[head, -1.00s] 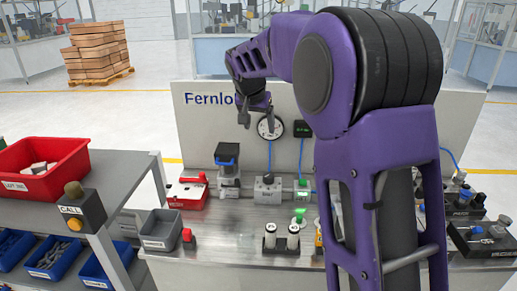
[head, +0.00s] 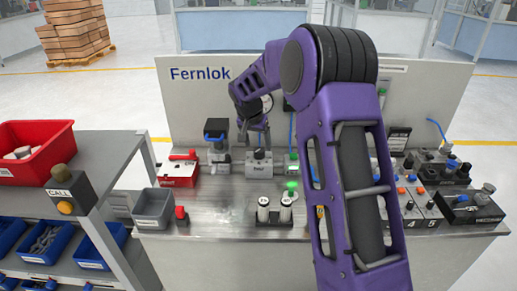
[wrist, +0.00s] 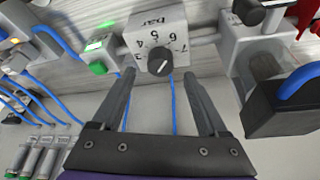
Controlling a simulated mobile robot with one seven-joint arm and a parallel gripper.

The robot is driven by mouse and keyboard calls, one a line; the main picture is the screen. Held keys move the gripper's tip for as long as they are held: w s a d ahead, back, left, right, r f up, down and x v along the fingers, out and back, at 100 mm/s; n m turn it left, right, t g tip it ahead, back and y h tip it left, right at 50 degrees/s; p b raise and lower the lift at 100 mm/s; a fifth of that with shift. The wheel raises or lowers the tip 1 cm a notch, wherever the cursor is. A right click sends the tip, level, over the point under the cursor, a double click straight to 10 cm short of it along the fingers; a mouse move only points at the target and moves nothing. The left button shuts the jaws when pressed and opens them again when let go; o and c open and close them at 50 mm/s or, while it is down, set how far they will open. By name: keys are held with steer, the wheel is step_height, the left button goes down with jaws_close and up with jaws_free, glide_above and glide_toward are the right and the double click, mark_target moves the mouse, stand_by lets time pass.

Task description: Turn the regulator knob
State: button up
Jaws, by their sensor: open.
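The regulator (head: 259,163) is a grey block at the back of the steel bench, below the panel. In the wrist view its dark round knob (wrist: 160,62) sits on a pale face (wrist: 160,25) with a printed "bar" scale. A light mark shows on the knob. My gripper (wrist: 160,74) is open, with one dark finger on each side of the knob's near side. The fingertips look apart from the knob, and nothing is between them. In the head view my gripper (head: 254,137) hangs just above the regulator, partly hidden by my own arm.
A green button unit (wrist: 98,67) is left of the regulator in the wrist view. A dark-handled valve (wrist: 285,100) with a blue grip is close on the right. Blue hoses run nearby. A red box (head: 178,173) and grey bin (head: 153,208) stand left in the head view.

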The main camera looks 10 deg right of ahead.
mark_target(259, 150)
steer(key=shift+x, duration=1.8)
jaws_close()
